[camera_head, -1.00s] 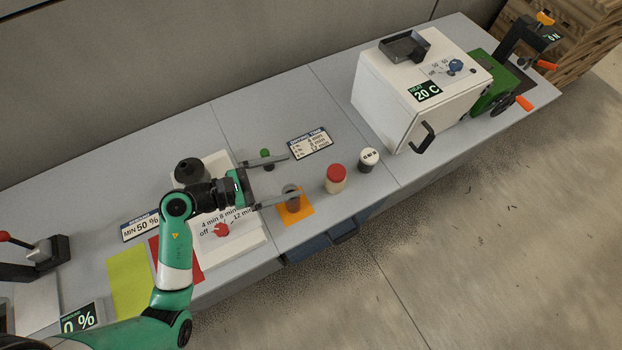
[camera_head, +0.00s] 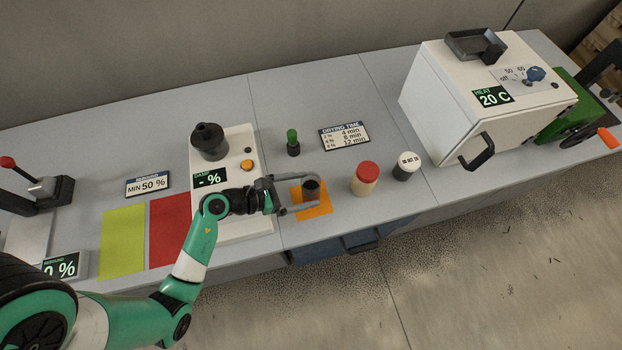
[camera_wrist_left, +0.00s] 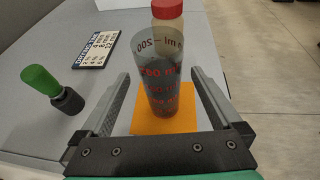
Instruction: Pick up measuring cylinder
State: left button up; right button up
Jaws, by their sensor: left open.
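The measuring cylinder (camera_wrist_left: 162,70) is a dark, see-through cup with red "ml" markings. It stands upright on an orange square (camera_head: 325,204) on the bench, and its dark top (camera_head: 311,187) shows in the head view. My left gripper (camera_head: 300,196) is open, with one finger on each side of the cylinder. My right gripper is not in view.
A red-capped jar (camera_head: 365,179) and a white-capped jar (camera_head: 406,166) stand right of the cylinder. A green-topped tool (camera_head: 293,143) and the drying-time sign (camera_head: 345,136) lie behind. The damp meter (camera_head: 236,220) is left; a white oven (camera_head: 470,110) is farther right.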

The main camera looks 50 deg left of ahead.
pick_arm(q)
jog(key=x, duration=0.1)
jog(key=b+x, duration=0.1)
jog(key=x, duration=0.3)
jog(key=shift+w+d+r+b, duration=0.15)
jog(key=shift+w+r+b, duration=0.1)
jog(key=shift+r+b, duration=0.1)
grip_shut()
